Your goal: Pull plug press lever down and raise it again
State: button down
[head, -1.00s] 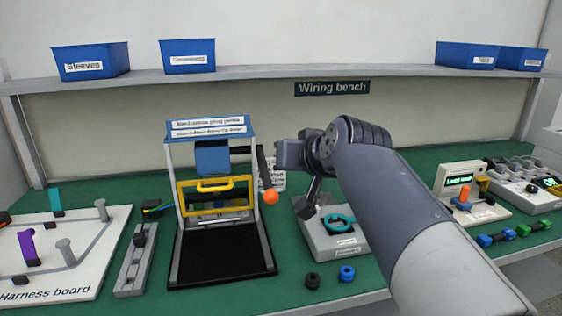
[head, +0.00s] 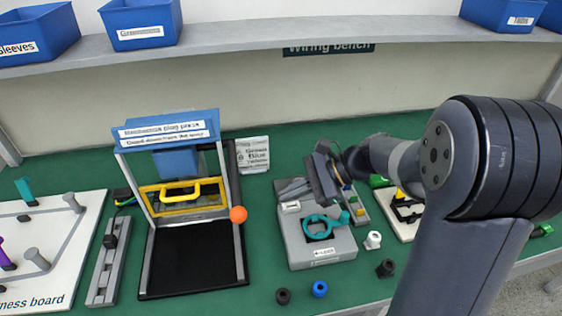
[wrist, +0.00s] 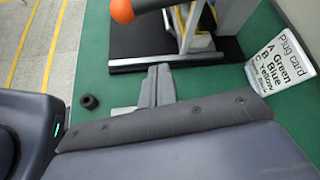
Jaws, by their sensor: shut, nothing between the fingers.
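The plug press (head: 148,205) has a blue top, a yellow-framed guard (head: 180,196) and a black base. Its lever ends in an orange ball (head: 238,214) at the press's right side, hanging low toward the front. The ball also shows at the top of the wrist view (wrist: 122,10). My gripper (head: 322,178) is shut and empty, above the grey fixture to the right of the press, clear of the lever. In the wrist view my gripper's dark body fills the bottom, and the exact fingertips are hard to make out.
A grey fixture with a teal ring (head: 319,228) stands right of the press. A plug card (head: 253,154) stands behind the lever. A black ring (head: 283,296), a blue ring (head: 320,289) and other small parts lie in front. A harness board (head: 55,240) is at left.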

jog(key=w+x, duration=0.1)
jog(key=x, duration=0.9)
jog(key=shift+m, duration=0.3)
jog(key=shift+s+a+r+p, duration=0.1)
jog(key=shift+s+r+p, duration=0.2)
jog(key=shift+r, duration=0.45)
jog(key=shift+s+a+r+p, duration=0.15)
jog(key=shift+s+r, duration=0.3)
jog(key=shift+r, duration=0.25)
jog(key=shift+s+r+p, duration=0.25)
jog(key=shift+s+r, duration=0.1)
jog(key=shift+r, duration=0.4)
jog(key=shift+r, duration=0.1)
